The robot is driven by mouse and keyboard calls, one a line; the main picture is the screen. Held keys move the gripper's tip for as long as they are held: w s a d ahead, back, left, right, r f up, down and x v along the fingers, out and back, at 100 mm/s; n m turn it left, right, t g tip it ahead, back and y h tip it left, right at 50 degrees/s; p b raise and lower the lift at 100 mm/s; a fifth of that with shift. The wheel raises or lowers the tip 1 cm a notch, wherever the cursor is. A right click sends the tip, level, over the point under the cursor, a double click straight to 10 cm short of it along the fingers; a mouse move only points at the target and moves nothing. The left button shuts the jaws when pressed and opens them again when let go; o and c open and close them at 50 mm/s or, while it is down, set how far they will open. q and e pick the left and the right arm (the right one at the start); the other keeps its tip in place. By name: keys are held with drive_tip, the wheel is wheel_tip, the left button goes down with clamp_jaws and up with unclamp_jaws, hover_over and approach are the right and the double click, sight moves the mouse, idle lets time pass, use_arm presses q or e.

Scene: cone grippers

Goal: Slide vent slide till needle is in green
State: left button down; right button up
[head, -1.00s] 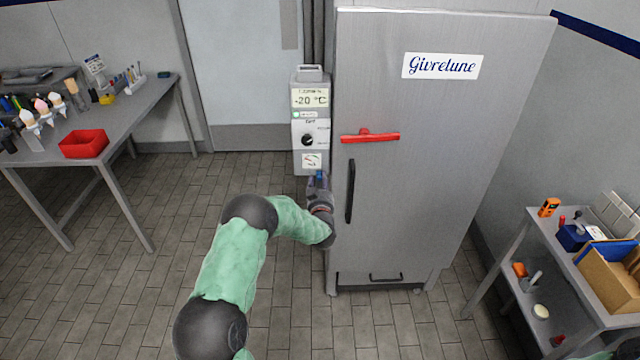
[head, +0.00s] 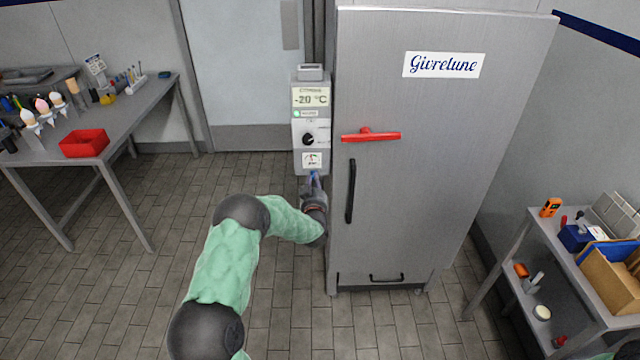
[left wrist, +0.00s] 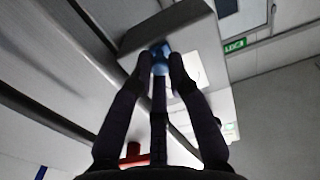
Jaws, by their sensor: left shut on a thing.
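A grey control box (head: 299,150) hangs on the left side of the freezer. It has a -20 °C display (head: 310,97), a black knob (head: 308,139) and a small white gauge (head: 312,160) with a needle. The gauge is too small to tell the needle's zone for certain. My left gripper (head: 314,178) is just below the gauge, at the box's underside. In the left wrist view its fingers are shut on the blue vent slide tab (left wrist: 161,50). The fingers hide part of the tab. My right gripper is not in view.
The tall grey freezer (head: 430,210) stands right beside the box, with a red lever (head: 370,136) and a black handle (head: 350,190) sticking out. A table with a red bin (head: 84,143) is at left, a shelf cart (head: 560,255) at right. The floor between is clear.

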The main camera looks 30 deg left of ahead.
use_arm(q)
drive_tip(key=shift+s+a+r, duration=0.15)
drive_tip(key=shift+s+a, duration=0.25)
drive_tip(key=shift+a, duration=0.35)
drive_tip(key=c, duration=1.2)
unclamp_jaws()
drive_tip(key=shift+r, duration=0.1)
drive_tip(key=shift+d, duration=0.1)
drive_tip(key=shift+s+d, duration=0.2)
drive_tip(key=shift+s, duration=0.1)
drive_tip(key=v, duration=1.1)
